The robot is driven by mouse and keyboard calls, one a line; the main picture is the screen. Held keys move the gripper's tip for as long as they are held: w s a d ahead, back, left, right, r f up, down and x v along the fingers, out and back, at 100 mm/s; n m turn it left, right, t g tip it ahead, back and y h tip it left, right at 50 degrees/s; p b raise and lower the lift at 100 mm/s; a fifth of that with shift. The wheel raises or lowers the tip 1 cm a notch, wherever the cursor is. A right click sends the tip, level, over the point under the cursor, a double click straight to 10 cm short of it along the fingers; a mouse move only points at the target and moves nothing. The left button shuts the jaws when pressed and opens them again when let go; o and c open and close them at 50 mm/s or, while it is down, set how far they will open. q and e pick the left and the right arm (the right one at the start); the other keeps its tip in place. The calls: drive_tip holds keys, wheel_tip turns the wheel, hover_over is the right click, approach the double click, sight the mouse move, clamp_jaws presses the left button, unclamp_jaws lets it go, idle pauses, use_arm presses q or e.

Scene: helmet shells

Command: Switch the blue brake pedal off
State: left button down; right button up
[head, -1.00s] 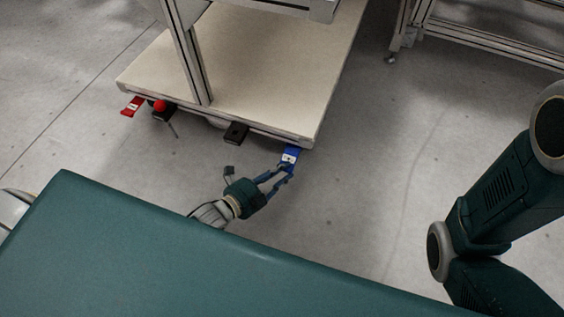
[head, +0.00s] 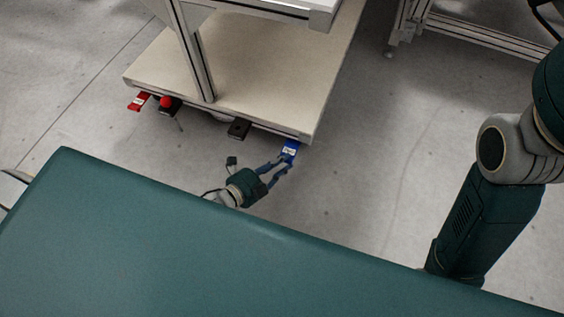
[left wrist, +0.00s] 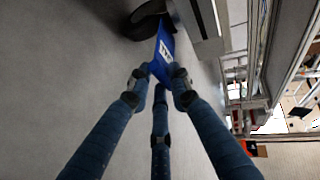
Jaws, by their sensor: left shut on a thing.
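The blue brake pedal (head: 290,149) with a white label sticks out from the near right corner of the cart's base board. In the left wrist view the pedal (left wrist: 163,52) lies between the fingertips, with a dark wheel behind it. My left gripper (head: 284,164) is at the pedal's outer end, shut on it. The left wrist view shows the fingertips (left wrist: 160,76) touching both sides of the pedal. The fingers hide part of its outer end. My right gripper is not in view.
A red pedal (head: 139,101), a red knob (head: 166,102) and a black pedal (head: 239,128) sit along the same edge of the cart base (head: 250,85). Another metal frame (head: 470,33) stands at the upper right. The floor right of the cart is clear.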

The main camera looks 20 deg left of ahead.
use_arm(q)
drive_tip(key=shift+w+r, duration=0.25)
drive_tip(key=shift+r, duration=0.2)
drive_tip(key=c, duration=1.5)
unclamp_jaws()
drive_tip(key=shift+a+r, duration=0.1)
drive_tip(key=shift+o, duration=0.2)
drive_tip(key=v, duration=1.2)
drive_tip(key=shift+s, duration=0.1)
